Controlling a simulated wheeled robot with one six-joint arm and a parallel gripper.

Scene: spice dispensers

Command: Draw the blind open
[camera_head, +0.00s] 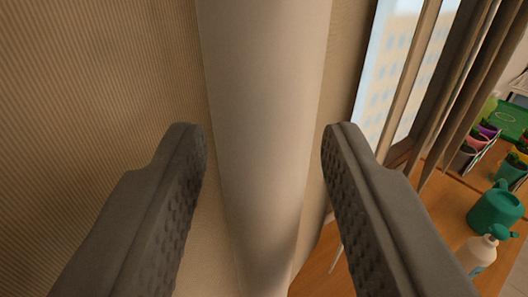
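My gripper (264,138) is open, with one dark ridged finger at each side of the view. A thick, smooth, pale upright bar (265,70) runs from top to bottom between the fingers, with a visible gap on each side. A beige, finely ribbed surface (90,80) fills the left; it looks like the blind's fabric, but I cannot tell for sure. I cannot tell whether the bar is joined to it. The bar's ends are out of view.
At the right is a window (385,75) with a building beyond, beside dark hanging folds or slats (462,80). A wooden surface (440,215) holds a green watering can (494,210), a white bottle (477,254) and several potted plants.

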